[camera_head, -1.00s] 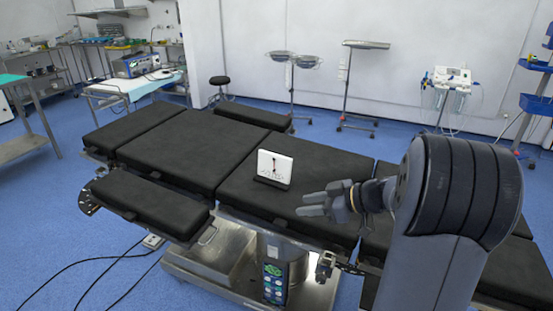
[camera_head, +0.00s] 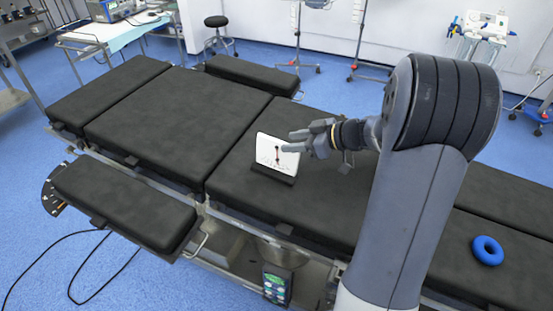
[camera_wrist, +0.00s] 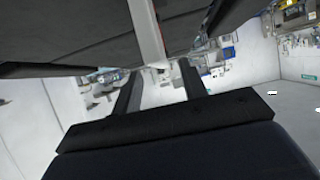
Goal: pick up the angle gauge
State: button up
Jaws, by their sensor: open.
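The angle gauge (camera_head: 268,152) is a white upright panel with a red pointer and dark markings. It stands on a dark base on the black operating table (camera_head: 235,190). My gripper (camera_head: 290,141) is open, with its fingers pointing left at the gauge's upper right side and covering part of that edge in the head view. I cannot tell whether they touch it. In the wrist view, my gripper (camera_wrist: 158,90) shows its two dark fingers apart. A pale strip with a reddish edge, probably the gauge (camera_wrist: 146,32), lies beyond and roughly between them.
A blue ring (camera_head: 487,250) lies on the table at the right. The padded table around the gauge is otherwise clear. A side pad (camera_head: 125,200) sticks out at the front left. A stool (camera_head: 217,22) and equipment stands are behind.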

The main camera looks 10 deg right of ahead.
aim_at(277, 140)
jog(key=x, duration=0.2)
jog(key=p+x, duration=0.1)
jog(key=x, duration=0.1)
jog(key=shift+w+a+r, duration=0.25)
jog(key=shift+a+r, duration=0.05)
jog(key=shift+w+a+f, duration=0.25)
jog(key=shift+a+f, duration=0.05)
jog(key=shift+a, duration=0.05)
jog(key=shift+c, duration=0.5)
grip_shut()
